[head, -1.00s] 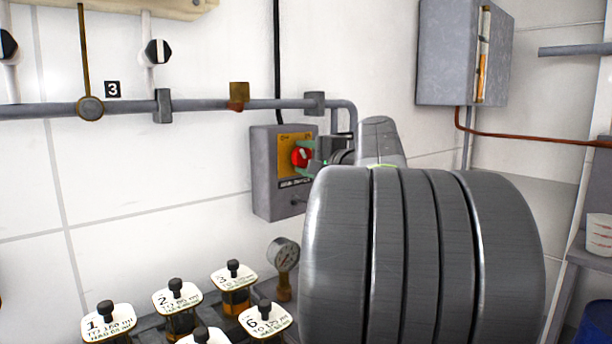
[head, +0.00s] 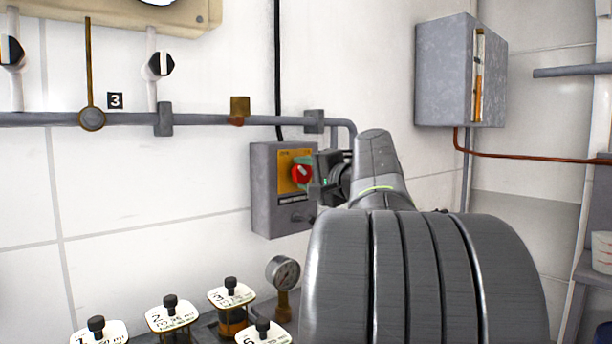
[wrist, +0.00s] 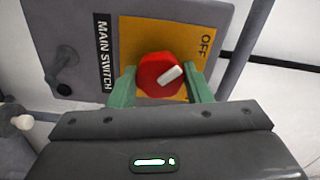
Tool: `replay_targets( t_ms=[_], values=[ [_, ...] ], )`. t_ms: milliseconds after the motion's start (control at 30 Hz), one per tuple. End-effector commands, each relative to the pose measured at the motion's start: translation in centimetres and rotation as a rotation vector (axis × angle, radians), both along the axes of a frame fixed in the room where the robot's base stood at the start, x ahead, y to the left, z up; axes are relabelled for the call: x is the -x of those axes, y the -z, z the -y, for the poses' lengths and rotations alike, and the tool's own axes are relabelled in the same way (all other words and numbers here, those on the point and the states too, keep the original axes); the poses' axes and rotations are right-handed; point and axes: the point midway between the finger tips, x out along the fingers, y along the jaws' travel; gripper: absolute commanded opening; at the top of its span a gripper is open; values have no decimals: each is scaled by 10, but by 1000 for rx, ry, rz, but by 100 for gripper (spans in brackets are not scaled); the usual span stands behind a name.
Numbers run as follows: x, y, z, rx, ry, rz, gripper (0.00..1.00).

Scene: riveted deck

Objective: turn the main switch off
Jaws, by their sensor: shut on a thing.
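The main switch is a grey box (head: 264,205) on the white tiled wall with a yellow plate (head: 290,157) and a red round knob (head: 300,174). In the wrist view the red knob (wrist: 157,76) sits between the green fingers of my gripper (wrist: 161,88), which is shut on it. A white pointer mark (wrist: 172,74) on the knob slants up to the right, toward the side with the OFF lettering (wrist: 205,45). The MAIN SWITCH label (wrist: 103,52) is at the left. In the head view my gripper partly covers the plate's right side.
A grey pipe (head: 205,119) runs above the box. A pressure gauge (head: 283,272) and several labelled bottles (head: 231,296) stand below. A larger grey cabinet (head: 443,75) hangs at the right. A small dark lever (wrist: 66,62) protrudes beside the label.

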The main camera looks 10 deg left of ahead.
Motion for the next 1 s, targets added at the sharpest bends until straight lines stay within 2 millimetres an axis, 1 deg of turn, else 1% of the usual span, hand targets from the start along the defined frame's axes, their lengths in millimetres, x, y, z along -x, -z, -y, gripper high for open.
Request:
replay_targets(
  t_ms=[33, 100, 133, 400, 533, 667, 1000],
  values=[
    [0, 1, 0, 3, 0, -1, 48],
    [0, 1, 0, 2, -1, -1, 62],
    [0, 1, 0, 2, -1, -1, 66],
    [0, 0, 0, 1, 0, -1, 66],
    [4, 0, 7, 0, 2, 0, 66],
    [16, 0, 22, 1, 4, 1, 66],
    [54, 0, 72, 1, 5, -1, 66]
  ],
)
